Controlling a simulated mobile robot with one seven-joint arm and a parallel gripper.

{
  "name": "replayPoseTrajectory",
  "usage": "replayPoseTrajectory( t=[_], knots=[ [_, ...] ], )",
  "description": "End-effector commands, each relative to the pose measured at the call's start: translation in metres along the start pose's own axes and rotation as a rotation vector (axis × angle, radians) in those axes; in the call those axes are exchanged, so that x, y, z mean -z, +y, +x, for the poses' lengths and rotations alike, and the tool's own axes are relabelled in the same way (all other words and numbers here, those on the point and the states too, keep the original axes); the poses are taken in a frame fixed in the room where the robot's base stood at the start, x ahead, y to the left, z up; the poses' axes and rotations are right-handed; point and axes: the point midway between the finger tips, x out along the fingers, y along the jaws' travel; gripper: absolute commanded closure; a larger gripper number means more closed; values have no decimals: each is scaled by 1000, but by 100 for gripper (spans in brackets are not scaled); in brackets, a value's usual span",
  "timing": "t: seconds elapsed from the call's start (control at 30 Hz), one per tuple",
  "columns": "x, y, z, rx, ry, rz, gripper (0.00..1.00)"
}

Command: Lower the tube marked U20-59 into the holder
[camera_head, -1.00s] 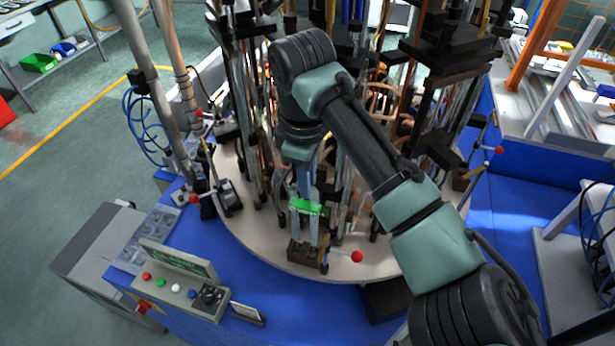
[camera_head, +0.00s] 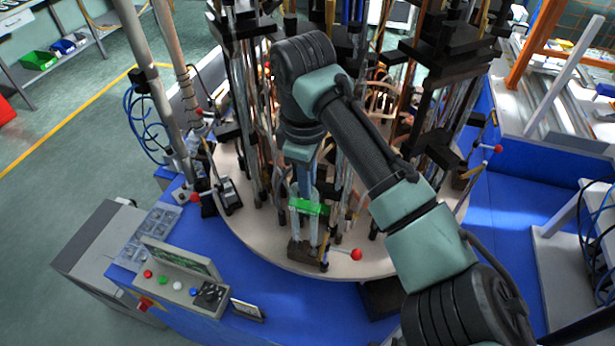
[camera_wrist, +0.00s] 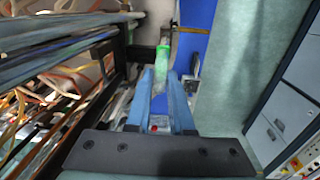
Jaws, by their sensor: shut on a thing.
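A clear glass tube with a bright green band (camera_head: 309,207) stands upright near the front rim of the round table. It also shows in the wrist view (camera_wrist: 162,58), just beyond the blue fingertips. No marking on it is legible. My gripper (camera_head: 306,190) is above the green band, pointing down, shut on the tube's upper part; its two blue fingers also show in the wrist view (camera_wrist: 160,78). A small dark holder block (camera_head: 301,251) with a red-ball lever (camera_head: 356,254) is below the tube. I cannot tell whether the tube's lower end is inside it.
Several tall glass tubes and dark clamps crowd the round table (camera_head: 255,240) behind and beside my gripper. Another red-ball lever (camera_head: 498,149) stands at the right. A control box (camera_head: 178,287) with coloured buttons is at the front left. The blue base top (camera_head: 300,295) in front is mostly clear.

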Motion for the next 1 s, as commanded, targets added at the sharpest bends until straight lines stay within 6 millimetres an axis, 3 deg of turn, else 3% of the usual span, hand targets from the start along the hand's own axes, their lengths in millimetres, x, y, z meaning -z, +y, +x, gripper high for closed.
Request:
replayPoseTrajectory(
  t=[1.0],
  knots=[
    [0,-1,14,0,1,0,100]
  ],
)
